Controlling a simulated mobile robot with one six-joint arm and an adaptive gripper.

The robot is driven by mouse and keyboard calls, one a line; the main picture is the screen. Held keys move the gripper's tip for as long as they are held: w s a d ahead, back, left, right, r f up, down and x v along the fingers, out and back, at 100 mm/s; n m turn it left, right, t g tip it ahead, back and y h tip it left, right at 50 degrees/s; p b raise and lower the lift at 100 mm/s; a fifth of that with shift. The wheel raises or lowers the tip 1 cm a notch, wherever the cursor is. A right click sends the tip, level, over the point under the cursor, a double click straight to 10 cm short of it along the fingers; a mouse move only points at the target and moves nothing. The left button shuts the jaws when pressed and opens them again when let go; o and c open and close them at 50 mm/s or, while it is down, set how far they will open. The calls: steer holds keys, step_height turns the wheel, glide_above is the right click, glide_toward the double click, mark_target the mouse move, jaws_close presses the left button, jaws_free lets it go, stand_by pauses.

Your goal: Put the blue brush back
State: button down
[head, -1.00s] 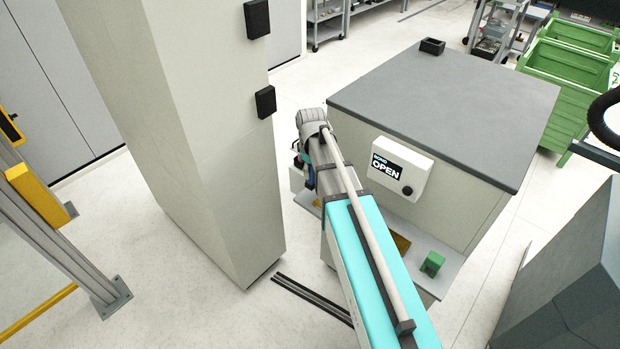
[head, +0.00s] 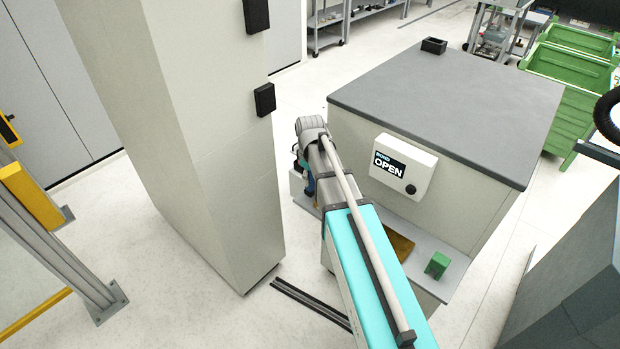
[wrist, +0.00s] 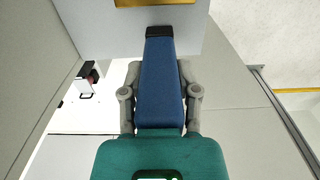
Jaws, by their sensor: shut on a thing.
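The blue brush (wrist: 161,85) lies lengthwise in the middle of the wrist view, with a black end (wrist: 160,32) at its far tip. My gripper (wrist: 160,72) is shut on it, with one grey finger on each side. The brush's black end overlaps the edge of a pale ledge in the wrist view. In the head view, a small blue patch (head: 309,181) beside my wrist appears to be part of the brush. My arm hides most of my gripper there.
A grey ledge (head: 459,270) fronts the cabinet (head: 440,90) and carries an ochre piece (head: 400,247) and a green block (head: 437,265). A control box reading OPEN (head: 403,166) hangs above. A tall pale column (head: 215,150) stands close left of my arm.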

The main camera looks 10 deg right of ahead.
steer(key=shift+f, duration=0.15)
steer(key=shift+c, duration=1.7)
jaws_free()
step_height(320, 180, up, 12)
steer(key=p, duration=1.2)
steer(key=shift+r, duration=0.2)
steer(key=s+m, duration=0.7)
steer(key=s, duration=0.9)
